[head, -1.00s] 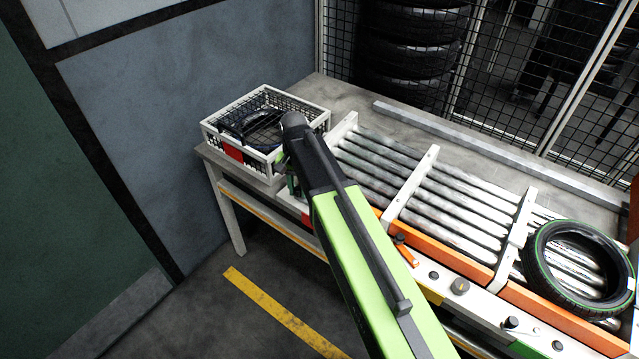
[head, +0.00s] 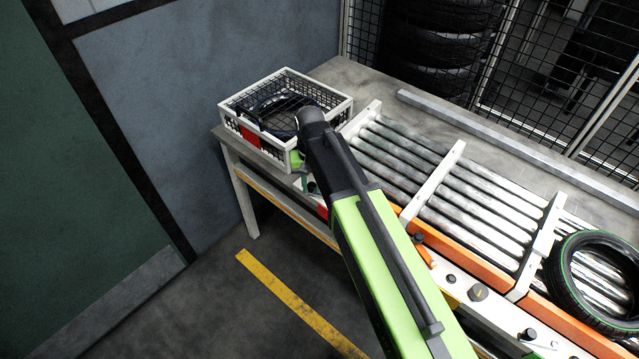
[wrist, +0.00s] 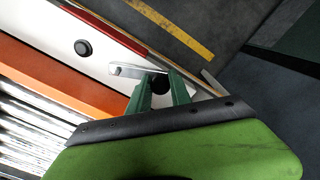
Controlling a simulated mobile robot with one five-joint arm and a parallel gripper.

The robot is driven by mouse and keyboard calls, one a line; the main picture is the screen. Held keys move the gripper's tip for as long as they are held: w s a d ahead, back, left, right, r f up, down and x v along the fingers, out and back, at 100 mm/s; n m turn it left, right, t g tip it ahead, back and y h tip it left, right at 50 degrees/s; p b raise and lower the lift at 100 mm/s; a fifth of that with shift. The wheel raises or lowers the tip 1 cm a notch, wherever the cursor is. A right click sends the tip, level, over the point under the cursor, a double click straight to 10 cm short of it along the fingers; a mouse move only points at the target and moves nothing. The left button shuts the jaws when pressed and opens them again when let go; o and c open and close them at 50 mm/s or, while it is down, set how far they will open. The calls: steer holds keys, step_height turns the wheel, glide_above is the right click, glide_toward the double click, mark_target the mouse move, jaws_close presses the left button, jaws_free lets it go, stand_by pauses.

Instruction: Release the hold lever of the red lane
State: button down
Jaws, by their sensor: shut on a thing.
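My gripper (wrist: 158,82) has green fingers, shut on a pale metal hold lever (wrist: 126,71) at the conveyor's front rail. The lever runs left from the fingers in the wrist view, and its inner end is hidden between them. In the head view my gripper (head: 308,184) is mostly hidden by my arm, near the rail's left end. A red patch (head: 322,211) shows on the rail beside it. The wrist view shows a red strip (wrist: 97,20) along the rail's outer edge.
A white-framed wire crate (head: 230,108) with a red label and a tyre inside stands left of the rollers. A green-lined tyre (head: 563,282) lies on the rollers at right. An orange lever (head: 424,256) and black knobs sit along the front rail. Floor in front is clear.

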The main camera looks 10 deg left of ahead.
steer(key=shift+s+d, duration=0.1)
steer(key=shift+s, duration=0.05)
steer(key=c, duration=1.2)
jaws_free()
steer(key=shift+c, duration=0.2)
steer(key=shift+o, duration=0.3)
step_height(320, 180, up, 17)
steer(key=p, duration=1.7)
steer(key=shift+r, duration=0.2)
